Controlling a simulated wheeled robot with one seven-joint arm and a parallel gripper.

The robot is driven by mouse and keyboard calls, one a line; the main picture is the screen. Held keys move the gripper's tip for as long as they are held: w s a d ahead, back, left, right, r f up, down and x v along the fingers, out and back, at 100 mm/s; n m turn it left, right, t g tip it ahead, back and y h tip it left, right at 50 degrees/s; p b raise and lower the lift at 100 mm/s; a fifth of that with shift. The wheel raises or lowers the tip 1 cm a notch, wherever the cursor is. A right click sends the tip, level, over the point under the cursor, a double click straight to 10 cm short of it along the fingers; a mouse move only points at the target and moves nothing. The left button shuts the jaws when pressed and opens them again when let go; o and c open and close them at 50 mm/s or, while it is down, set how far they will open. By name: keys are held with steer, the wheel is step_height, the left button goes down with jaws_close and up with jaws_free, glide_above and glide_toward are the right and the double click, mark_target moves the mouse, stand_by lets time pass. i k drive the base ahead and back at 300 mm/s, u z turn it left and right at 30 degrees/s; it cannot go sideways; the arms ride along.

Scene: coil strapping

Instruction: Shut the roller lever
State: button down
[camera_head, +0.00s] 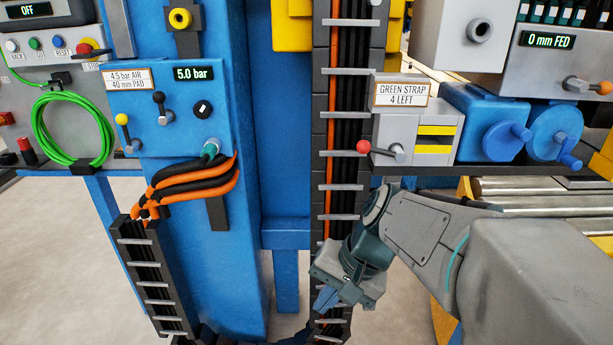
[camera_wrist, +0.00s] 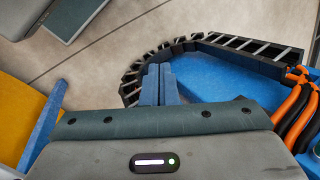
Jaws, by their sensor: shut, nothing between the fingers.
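A lever with a red ball knob (camera_head: 363,146) sticks out to the left from a grey box (camera_head: 385,130) with yellow bands, under the sign GREEN STRAP 4 LEFT. I take this for the roller lever; no label names it. My gripper (camera_head: 325,299) hangs below and to the left of the lever, well apart from it, in front of the black cable chain. Its fingers point down. In the wrist view the two blue fingers (camera_wrist: 157,85) lie together with nothing between them. The lever is not in the wrist view.
Blue hand cranks (camera_head: 505,138) stand right of the lever box. A black cable chain (camera_head: 350,120) runs up the middle. A blue panel (camera_head: 178,105) with a yellow-knob lever and a black-knob lever is at left. Orange and black hoses (camera_head: 190,185) bulge below it. Rollers (camera_head: 530,187) lie at right.

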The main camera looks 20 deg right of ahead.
mark_target(363, 147)
steer(key=u, duration=0.05)
steer(key=k, duration=1.1)
steer(key=z, duration=0.95)
steer(key=i, duration=1.1)
steer(key=z, duration=0.1)
